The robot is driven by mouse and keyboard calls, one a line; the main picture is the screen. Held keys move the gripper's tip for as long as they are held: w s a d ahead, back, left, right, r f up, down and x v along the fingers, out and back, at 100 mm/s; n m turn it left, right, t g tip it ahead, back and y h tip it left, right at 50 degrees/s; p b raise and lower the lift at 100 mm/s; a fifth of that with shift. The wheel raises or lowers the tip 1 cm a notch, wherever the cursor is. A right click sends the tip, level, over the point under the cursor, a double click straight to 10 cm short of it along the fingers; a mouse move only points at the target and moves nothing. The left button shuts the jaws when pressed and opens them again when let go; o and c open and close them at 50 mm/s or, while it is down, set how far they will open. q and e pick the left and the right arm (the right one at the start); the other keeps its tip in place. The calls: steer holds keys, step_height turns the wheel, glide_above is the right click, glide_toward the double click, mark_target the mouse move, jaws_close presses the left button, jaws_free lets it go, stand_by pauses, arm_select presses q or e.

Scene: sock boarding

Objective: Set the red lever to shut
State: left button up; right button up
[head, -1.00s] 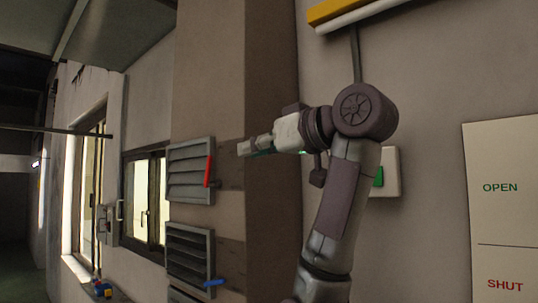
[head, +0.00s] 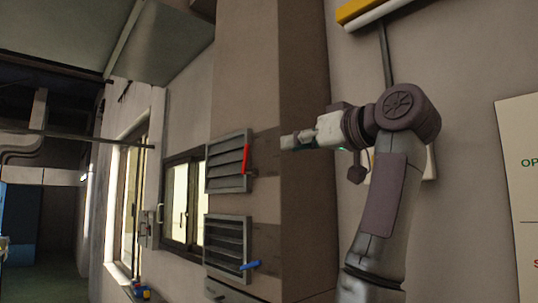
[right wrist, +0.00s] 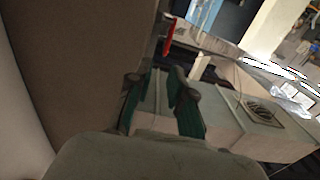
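The red lever (head: 246,160) stands nearly upright at the right edge of the upper louvred vent (head: 212,165) in the head view. It also shows as a red bar (right wrist: 168,35) in the right wrist view, beyond the fingertips. My right gripper (head: 287,142) points left, a little to the right of the lever in the picture, apart from it. In the right wrist view the gripper's two fingers (right wrist: 161,76) are spread with nothing between them, so it is open. My left gripper is in neither view.
A blue lever (head: 250,265) sticks out sideways from the lower vent (head: 212,243). A sign (head: 518,150) on the right wall is partly cut off. A brown pillar (head: 302,235) stands behind my right arm. A window (head: 180,205) lies left of the vents.

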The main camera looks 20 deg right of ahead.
steer(key=p, duration=0.3)
glide_toward(248, 151)
steer(key=w+a, duration=0.1)
steer(key=w, duration=0.1)
steer(key=p+x, duration=0.1)
steer(key=x, duration=0.1)
steer(key=p+x, duration=0.1)
steer(key=x, duration=0.1)
steer(key=p+x, duration=0.1)
steer(key=x, duration=0.1)
steer(key=shift+w+d, duration=0.1)
steer(key=shift+d, duration=0.2)
steer(key=shift+w+a, duration=0.15)
steer(key=shift+a, duration=0.2)
steer(key=shift+d, duration=0.1)
jaws_close()
